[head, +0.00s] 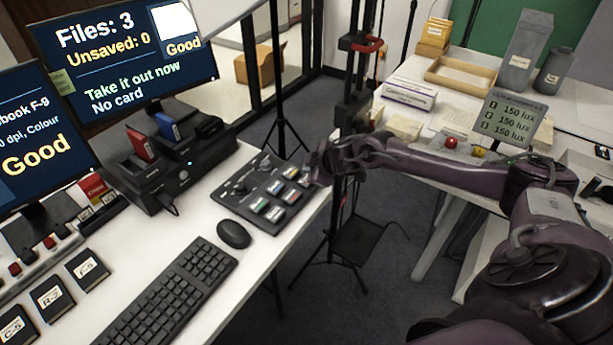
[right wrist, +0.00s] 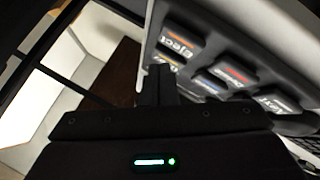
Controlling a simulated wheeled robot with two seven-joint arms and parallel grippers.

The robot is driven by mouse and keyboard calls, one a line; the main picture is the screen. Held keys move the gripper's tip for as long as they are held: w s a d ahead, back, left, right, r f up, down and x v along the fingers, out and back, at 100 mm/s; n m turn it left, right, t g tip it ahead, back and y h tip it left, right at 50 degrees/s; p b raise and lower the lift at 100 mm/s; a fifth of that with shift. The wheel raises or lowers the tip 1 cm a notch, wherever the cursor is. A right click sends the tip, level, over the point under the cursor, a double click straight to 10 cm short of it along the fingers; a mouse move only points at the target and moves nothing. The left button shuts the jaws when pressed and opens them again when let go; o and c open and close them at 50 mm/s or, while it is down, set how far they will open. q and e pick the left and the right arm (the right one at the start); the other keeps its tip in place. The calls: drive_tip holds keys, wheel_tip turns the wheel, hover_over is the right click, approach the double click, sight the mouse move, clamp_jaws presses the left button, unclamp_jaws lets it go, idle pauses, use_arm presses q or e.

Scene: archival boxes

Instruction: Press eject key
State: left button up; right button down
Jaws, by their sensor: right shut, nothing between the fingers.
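The grey key panel (head: 245,190) lies on the white desk, with two rows of coloured keys at its right end. The eject key (right wrist: 177,42), dark with an orange label reading "Eject", shows in the right wrist view, just beyond and right of my fingertips. In the head view it is at the panel's right end, close by my gripper. My right gripper (head: 317,170) is shut and empty, at the panel's right edge; it also shows in the right wrist view (right wrist: 158,84). I cannot tell whether it touches a key. My left gripper is out of view.
Blue, red and "Next" keys (right wrist: 272,103) sit close to the eject key. A black mouse (head: 234,234), keyboard (head: 170,295) and card-reader dock (head: 170,165) stand on the desk. The monitor (head: 125,50) reads "Take it out now, No card". A tripod stands behind my arm.

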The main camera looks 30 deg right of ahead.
drive_tip(key=shift+r+p, duration=1.5)
drive_tip(key=shift+r, duration=0.45)
drive_tip(key=shift+f, duration=0.1)
